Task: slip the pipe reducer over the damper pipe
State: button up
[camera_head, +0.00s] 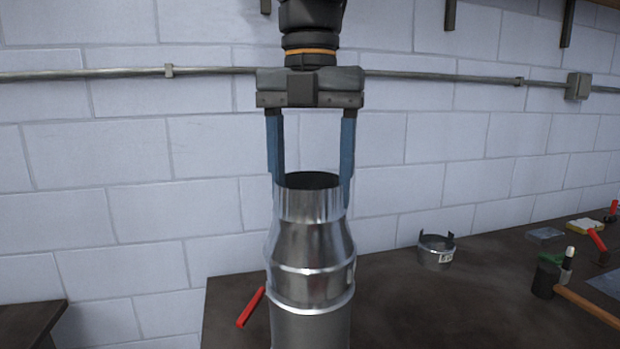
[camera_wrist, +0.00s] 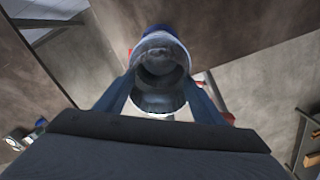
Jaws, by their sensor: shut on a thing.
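The pipe reducer (camera_head: 312,245) is shiny metal, with a narrow open neck at the top and a wider ribbed lower end. It stands upright. My gripper (camera_head: 312,192) points down, its two blue fingers shut on the reducer's neck from left and right. Directly below the reducer is a duller grey pipe, apparently the damper pipe (camera_head: 310,329), cut off by the lower picture edge. The two look in line and meeting; I cannot tell how far one sits over the other. In the wrist view I look down into the reducer's open neck (camera_wrist: 160,62) between the fingers.
A dark workbench (camera_head: 390,310) spreads behind and to the right. On it are a short metal collar (camera_head: 436,253), a mallet (camera_head: 548,280) and a red-handled tool (camera_head: 251,307) left of the pipe. A white block wall with a conduit (camera_head: 450,77) stands behind.

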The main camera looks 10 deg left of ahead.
jog(key=o, duration=1.6)
jog(key=shift+o, duration=0.2)
notch_tip(320, 180, up, 8)
jog(key=b, duration=0.1)
jog(key=shift+f, duration=0.15)
